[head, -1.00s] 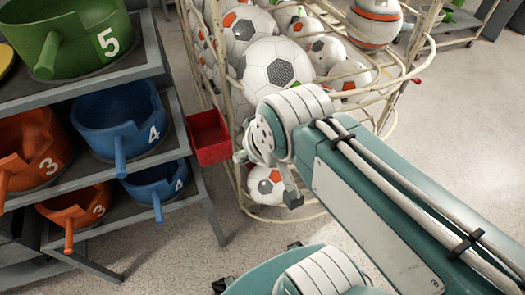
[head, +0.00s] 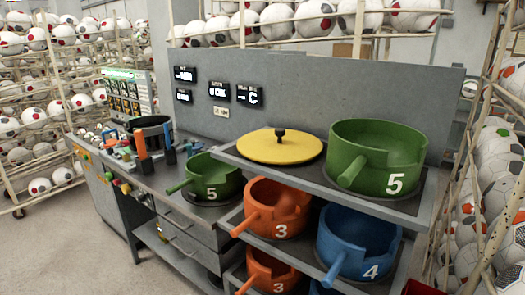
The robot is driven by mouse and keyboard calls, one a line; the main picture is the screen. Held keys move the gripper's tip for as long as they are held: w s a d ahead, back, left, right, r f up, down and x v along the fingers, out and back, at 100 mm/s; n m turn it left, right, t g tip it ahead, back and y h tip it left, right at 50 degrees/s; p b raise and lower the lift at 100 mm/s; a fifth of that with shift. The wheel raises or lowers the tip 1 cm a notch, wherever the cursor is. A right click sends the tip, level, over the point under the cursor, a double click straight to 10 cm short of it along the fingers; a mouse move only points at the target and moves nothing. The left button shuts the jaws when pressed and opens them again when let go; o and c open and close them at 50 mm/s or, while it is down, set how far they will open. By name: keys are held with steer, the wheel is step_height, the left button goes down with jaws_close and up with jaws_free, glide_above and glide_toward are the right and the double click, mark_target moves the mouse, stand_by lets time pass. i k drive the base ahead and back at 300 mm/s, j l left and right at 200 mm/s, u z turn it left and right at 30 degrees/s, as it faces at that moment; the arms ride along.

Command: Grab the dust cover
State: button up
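A round yellow lid with a black knob, which looks like the dust cover (head: 280,146), lies flat on the top of the grey shelf unit (head: 405,207). A green size 5 mould (head: 376,157) with a handle stands just to its right. My gripper is not in view, so I cannot see whether it is open or shut.
Orange moulds (head: 273,208) and a blue mould (head: 357,243) sit on lower shelves. Left is a workbench with another green mould (head: 212,177), a black pot (head: 150,132) and a control panel (head: 127,95). Ball racks (head: 500,180) stand around. Floor is clear at lower left.

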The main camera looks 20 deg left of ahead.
mark_target(278, 146)
steer(key=j+u, duration=0.1)
steer(key=u, duration=0.8)
